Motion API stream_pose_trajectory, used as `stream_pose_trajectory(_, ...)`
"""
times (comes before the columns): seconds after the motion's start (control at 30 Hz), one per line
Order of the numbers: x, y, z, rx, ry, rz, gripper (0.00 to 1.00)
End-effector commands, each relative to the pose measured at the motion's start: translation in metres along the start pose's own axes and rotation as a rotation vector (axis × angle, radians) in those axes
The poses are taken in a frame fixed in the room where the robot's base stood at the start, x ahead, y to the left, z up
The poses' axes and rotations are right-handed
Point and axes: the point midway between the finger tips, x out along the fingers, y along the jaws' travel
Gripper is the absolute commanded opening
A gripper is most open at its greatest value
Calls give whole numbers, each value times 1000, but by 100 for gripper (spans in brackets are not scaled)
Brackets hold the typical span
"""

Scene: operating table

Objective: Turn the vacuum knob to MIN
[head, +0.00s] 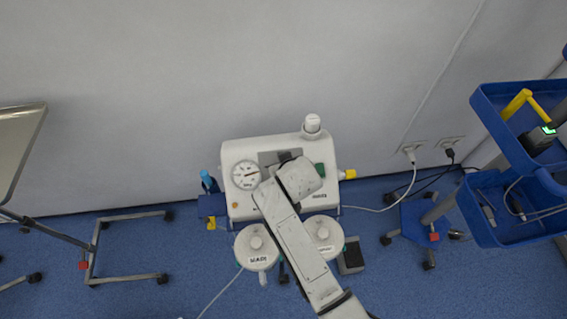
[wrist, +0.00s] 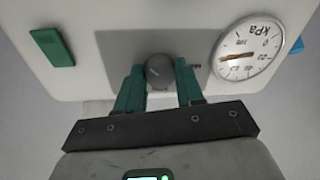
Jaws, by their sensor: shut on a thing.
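A green switch (wrist: 52,47) is at the left of the panel. In the head view my arm hides the knob and my fingers. No MIN marking is legible.
Two white-lidded jars (head: 256,247) stand in front of the unit, one on each side of my arm. A black foot pedal (head: 351,256) lies to the right. Blue trays (head: 500,225) on a stand are at the far right. A grey metal stand (head: 93,245) is at left.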

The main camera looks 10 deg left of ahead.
Motion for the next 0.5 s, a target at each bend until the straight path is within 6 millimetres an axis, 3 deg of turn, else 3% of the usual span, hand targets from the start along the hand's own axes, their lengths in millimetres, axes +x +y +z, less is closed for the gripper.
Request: stream_pose_trajectory(0.5, -1, 2, -1, -489, -32, -29, 7)
